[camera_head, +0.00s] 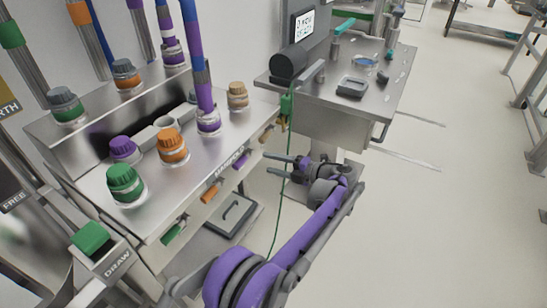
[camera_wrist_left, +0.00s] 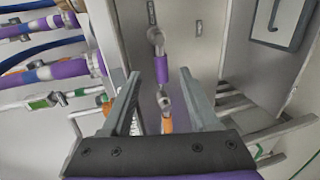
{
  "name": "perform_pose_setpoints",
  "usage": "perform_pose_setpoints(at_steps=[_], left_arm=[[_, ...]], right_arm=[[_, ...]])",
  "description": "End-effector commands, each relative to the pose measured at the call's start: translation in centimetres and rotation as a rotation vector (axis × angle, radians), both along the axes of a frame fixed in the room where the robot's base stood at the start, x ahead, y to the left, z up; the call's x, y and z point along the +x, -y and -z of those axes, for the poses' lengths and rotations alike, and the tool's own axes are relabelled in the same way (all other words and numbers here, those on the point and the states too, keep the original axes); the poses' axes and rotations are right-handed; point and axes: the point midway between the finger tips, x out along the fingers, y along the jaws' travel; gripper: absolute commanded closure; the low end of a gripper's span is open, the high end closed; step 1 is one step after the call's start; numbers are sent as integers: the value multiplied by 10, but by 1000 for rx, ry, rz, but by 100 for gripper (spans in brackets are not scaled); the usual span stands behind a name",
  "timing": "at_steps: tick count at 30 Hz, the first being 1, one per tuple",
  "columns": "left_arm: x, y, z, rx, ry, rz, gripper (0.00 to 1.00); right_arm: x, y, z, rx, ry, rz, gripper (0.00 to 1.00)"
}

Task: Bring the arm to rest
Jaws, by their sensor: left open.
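My left arm (camera_head: 305,235) is purple and grey and reaches up from the bottom of the head view. Its gripper (camera_head: 270,164) is open, with two grey fingers pointing left toward the front of the steel bench. In the left wrist view the fingers (camera_wrist_left: 159,73) are spread apart. A purple handle (camera_wrist_left: 161,68) and an orange handle (camera_wrist_left: 167,125) show in the space between them. No object is held. The right gripper is not in either view.
The steel bench (camera_head: 140,215) carries capped fittings and has coloured handles along its front. A green cable (camera_head: 286,190) hangs close to my gripper. A side table (camera_head: 390,90) with trays stands behind. The floor (camera_head: 440,230) to the right is clear.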

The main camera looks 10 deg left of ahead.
Motion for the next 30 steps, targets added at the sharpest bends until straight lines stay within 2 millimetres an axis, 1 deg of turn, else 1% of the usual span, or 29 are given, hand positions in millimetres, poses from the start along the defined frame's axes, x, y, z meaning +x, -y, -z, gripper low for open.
perform_pose_setpoints(at_steps=[5, 7, 11, 13, 14, 15, 17, 18, 20, 21, 23, 24, 26, 27, 29, 30], left_arm=[[0, -1, 0, -3, 2, -1, 39], [-2, -5, -2, -25, 24, -8, 39], [-18, -27, -6, -164, 155, -60, 39], [-34, -45, -7, -291, 276, -121, 39], [-43, -52, -8, -351, 337, -155, 39], [-56, -62, -7, -435, 421, -207, 39], [-77, -74, -6, -557, 551, -296, 39], [-92, -81, -5, -635, 639, -364, 39], [-117, -90, -2, -747, 771, -474, 39], [-133, -94, 0, -817, 861, -555, 39], [-159, -100, 4, -915, 996, -687, 39], [-177, -102, 7, -975, 1084, -781, 39], [-204, -104, 13, -1055, 1220, -932, 39], [-222, -104, 17, -1102, 1311, -1041, 39], [-249, -103, 24, -1160, 1444, -1214, 39], [-267, -102, 28, -1190, 1533, -1335, 39]], right_arm=[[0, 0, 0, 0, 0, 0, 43], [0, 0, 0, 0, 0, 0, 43], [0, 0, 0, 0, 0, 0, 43], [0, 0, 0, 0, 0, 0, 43], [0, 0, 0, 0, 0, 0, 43], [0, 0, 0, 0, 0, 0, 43], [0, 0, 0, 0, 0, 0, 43], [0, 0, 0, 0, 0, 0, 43], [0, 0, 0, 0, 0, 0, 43], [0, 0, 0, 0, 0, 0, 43], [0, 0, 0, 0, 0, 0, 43], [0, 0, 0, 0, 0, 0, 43], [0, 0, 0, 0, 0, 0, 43], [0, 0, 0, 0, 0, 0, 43], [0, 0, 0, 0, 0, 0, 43], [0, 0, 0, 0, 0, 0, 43]])
